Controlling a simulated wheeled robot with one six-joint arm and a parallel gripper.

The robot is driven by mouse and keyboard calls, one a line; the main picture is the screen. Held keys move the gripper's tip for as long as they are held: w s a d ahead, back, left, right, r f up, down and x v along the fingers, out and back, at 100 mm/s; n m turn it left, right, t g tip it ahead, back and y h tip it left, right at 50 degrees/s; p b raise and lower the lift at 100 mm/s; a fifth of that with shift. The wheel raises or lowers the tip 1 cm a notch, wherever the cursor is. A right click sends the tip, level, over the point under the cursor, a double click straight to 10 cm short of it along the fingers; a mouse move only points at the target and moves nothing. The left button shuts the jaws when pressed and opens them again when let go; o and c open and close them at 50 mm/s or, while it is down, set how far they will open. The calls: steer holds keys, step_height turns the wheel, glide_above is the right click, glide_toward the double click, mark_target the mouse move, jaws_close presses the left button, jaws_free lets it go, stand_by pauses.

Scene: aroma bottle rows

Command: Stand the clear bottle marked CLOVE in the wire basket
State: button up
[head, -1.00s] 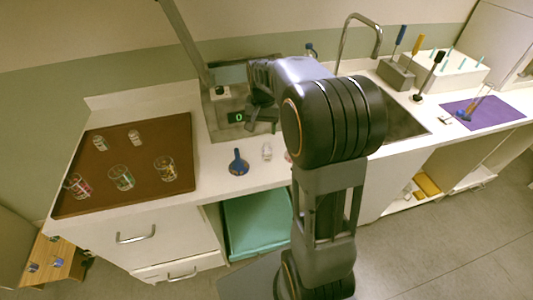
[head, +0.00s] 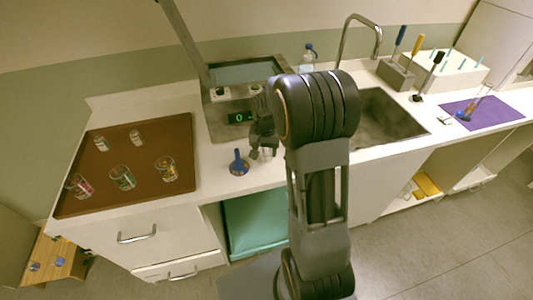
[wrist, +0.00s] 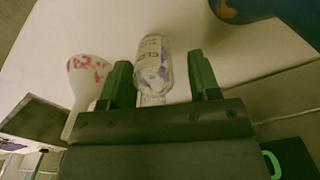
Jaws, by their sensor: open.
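The clear CLOVE bottle (wrist: 153,65) stands between the two green fingers of my gripper (wrist: 160,78) in the wrist view. Its label shows the letters "CLO" and a purple patch. The fingers are open, with a visible gap on each side of the bottle. In the head view my gripper (head: 263,147) is low over the counter, partly hiding the bottle (head: 267,154). I cannot make out a wire basket in either view.
A blue funnel-shaped thing (head: 238,163) stands just left of the bottle. A white flask-like thing with red marks (wrist: 88,72) is close by in the wrist view. A brown tray (head: 100,190) with several glasses lies left; a sink (head: 385,115) is right.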

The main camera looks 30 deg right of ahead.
steer(key=shift+c, duration=0.3)
steer(key=c, duration=0.8)
